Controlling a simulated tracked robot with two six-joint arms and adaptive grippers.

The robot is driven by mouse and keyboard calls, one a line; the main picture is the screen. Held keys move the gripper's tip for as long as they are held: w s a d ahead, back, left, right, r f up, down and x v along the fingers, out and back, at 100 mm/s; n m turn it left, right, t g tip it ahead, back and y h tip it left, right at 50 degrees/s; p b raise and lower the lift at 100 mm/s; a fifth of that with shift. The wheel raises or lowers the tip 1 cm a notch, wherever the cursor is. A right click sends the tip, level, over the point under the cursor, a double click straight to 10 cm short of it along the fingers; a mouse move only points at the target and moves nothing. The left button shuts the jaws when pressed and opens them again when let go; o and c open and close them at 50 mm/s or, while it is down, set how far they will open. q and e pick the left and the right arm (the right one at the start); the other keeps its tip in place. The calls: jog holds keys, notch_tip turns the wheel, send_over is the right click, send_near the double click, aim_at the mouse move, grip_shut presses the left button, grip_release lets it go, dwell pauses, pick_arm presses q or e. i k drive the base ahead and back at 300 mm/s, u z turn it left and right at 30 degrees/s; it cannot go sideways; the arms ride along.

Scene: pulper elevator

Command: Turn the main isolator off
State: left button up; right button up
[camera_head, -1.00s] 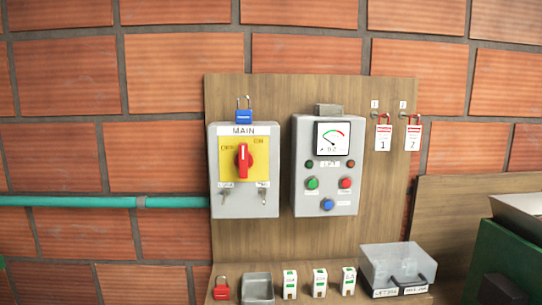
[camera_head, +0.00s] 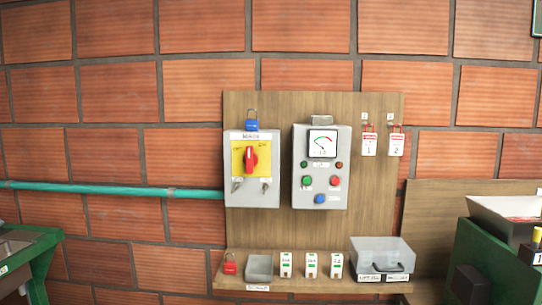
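The main isolator is a grey box (camera_head: 263,195) on a wooden board, with a yellow plate (camera_head: 238,168) and a red rotary handle (camera_head: 250,158). The handle stands about upright, slightly tilted. Two small keys or key switches (camera_head: 237,186) show below the plate. A blue padlock (camera_head: 251,122) hangs above the box. Neither of my grippers shows in the view.
Right of the isolator is a grey meter box (camera_head: 321,196) with coloured buttons. Red padlocks with tags 1 (camera_head: 369,144) and 2 (camera_head: 397,144) hang beyond it. The shelf (camera_head: 300,285) holds a red padlock (camera_head: 230,264), a grey tray (camera_head: 259,266), white tags and a clear box (camera_head: 382,252). Green machines stand at both sides.

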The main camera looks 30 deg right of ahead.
aim_at(250, 159)
jog(key=u, duration=0.2)
jog(key=i, duration=0.9)
jog(key=z, duration=0.1)
